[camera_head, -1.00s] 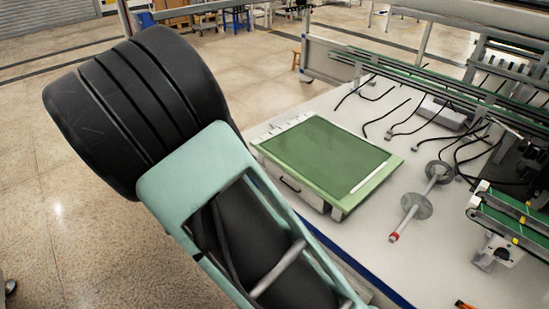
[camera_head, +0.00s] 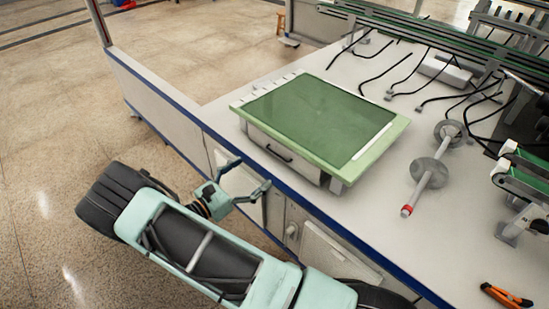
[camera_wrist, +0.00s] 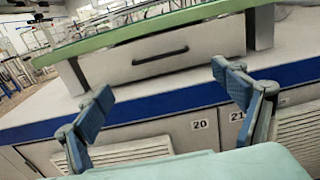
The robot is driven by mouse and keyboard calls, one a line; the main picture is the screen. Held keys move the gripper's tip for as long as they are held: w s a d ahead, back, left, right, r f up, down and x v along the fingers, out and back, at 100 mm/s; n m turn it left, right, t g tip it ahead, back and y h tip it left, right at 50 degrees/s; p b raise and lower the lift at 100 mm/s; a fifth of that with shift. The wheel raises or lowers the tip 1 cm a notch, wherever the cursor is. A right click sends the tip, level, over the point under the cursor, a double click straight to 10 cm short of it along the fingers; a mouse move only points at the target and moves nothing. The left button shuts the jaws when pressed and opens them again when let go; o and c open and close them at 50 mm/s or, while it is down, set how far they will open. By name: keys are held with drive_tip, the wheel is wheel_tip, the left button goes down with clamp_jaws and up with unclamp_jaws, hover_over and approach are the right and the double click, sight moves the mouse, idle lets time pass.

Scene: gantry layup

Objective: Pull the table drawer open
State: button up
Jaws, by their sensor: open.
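A small green-topped table unit (camera_head: 318,117) stands on the white workbench. Its white-grey drawer (camera_head: 262,143) is closed, with a dark bar handle (camera_head: 279,153) on the front. In the wrist view the drawer front (camera_wrist: 200,50) lies ahead, and the handle (camera_wrist: 160,57) shows above and between my fingers. My gripper (camera_head: 250,178) is open and empty in front of the bench edge, lower than the handle and apart from it. The wrist view shows both fingers of my gripper (camera_wrist: 165,82) spread wide, with nothing between them.
The workbench (camera_head: 215,113) has a blue edge strip, with cabinet doors and vent panels (camera_wrist: 135,153) below it. A metal shaft with discs (camera_head: 430,172) lies to the right of the unit, with orange-handled pliers (camera_head: 507,296) nearer. Black cables (camera_head: 400,75) lie behind. Open floor is at left.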

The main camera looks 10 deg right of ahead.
drive_tip(key=b+x, duration=0.1)
drive_tip(key=x, duration=0.8)
drive_tip(key=shift+w+d+b, duration=0.15)
drive_tip(key=shift+d+b, duration=0.15)
drive_tip(key=c, duration=1.5)
drive_tip(key=v, duration=2.1)
drive_tip(key=shift+d+f, duration=0.1)
drive_tip(key=shift+d, duration=0.05)
drive_tip(key=shift+c, duration=0.2)
drive_tip(key=o, duration=1.5)
drive_tip(key=shift+o, duration=0.2)
drive_tip(key=v, duration=1.2)
